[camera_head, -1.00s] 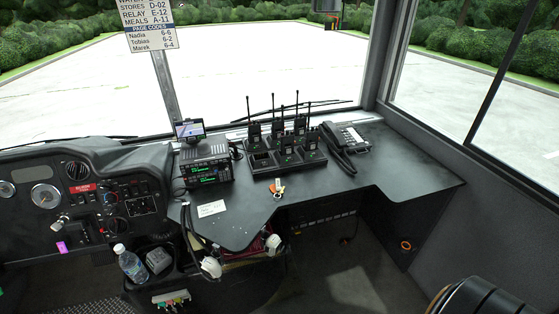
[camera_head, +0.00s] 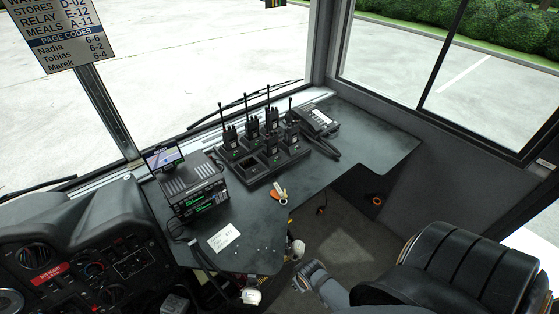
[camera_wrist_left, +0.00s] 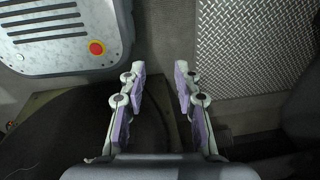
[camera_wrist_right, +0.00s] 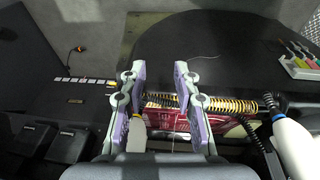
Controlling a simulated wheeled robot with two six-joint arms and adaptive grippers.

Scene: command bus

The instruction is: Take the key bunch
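The key bunch (camera_head: 279,195) lies on the black desk near its front edge. It has an orange piece and a pale tag; it is too small to make out single keys. My right gripper (camera_head: 306,271) shows low in the head view, below and in front of the desk edge, apart from the keys. In the right wrist view it (camera_wrist_right: 159,70) is open, fingers apart, with nothing seen held. My left gripper (camera_wrist_left: 161,70) is open and empty in the left wrist view, above the floor; it is outside the head view. Neither wrist view shows the keys.
A radio charger rack (camera_head: 262,178) with several upright radios stands behind the keys. A radio unit (camera_head: 198,190) and white note (camera_head: 223,238) are left; a desk phone (camera_head: 317,121) is behind right. A black seat (camera_head: 440,265) is front right.

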